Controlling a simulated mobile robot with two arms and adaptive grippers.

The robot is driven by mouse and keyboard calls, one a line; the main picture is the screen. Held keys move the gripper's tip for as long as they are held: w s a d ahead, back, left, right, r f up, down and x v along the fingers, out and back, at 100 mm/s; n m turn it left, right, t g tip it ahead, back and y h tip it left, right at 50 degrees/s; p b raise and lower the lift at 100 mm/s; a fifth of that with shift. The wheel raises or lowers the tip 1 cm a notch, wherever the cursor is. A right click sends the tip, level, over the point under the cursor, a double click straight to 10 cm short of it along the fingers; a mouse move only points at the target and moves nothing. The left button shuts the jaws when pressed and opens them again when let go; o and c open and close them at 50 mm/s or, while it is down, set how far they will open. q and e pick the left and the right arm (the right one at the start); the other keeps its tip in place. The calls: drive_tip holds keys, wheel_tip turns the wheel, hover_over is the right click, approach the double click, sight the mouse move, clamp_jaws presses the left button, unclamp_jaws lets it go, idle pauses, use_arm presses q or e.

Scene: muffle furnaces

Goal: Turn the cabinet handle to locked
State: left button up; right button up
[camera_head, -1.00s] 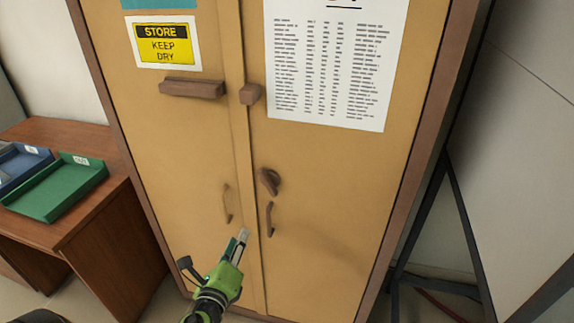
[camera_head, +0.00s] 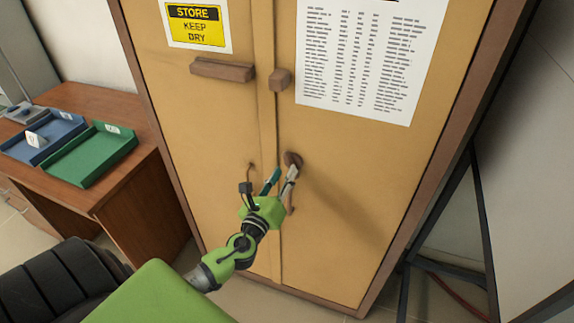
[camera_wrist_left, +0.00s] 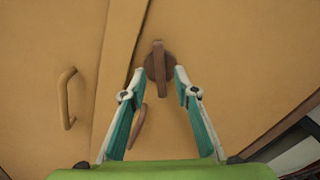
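The tan cabinet (camera_head: 340,200) has two doors. On its right door is a brown turn handle (camera_head: 293,159) on a round base. In the left wrist view the turn handle (camera_wrist_left: 158,70) stands nearly upright, between and just beyond my fingertips. My left gripper (camera_head: 283,178) is open in front of it; the left wrist view shows the two fingers (camera_wrist_left: 160,78) apart, one on each side of the handle. Whether a finger touches it I cannot tell. A brown pull (camera_wrist_left: 138,125) below the handle is partly hidden by the left finger. My right gripper is not in view.
Another curved pull (camera_wrist_left: 68,98) is on the left door. A brown bar (camera_head: 222,70) and a small block (camera_head: 280,80) stick out higher up. A wooden desk (camera_head: 140,175) with blue (camera_head: 45,138) and green trays (camera_head: 92,155) stands at the left. A dark metal frame (camera_head: 482,200) stands at the right.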

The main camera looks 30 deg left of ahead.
sight(289, 166)
use_arm(q)
drive_tip(key=shift+x, duration=1.55)
clamp_jaws()
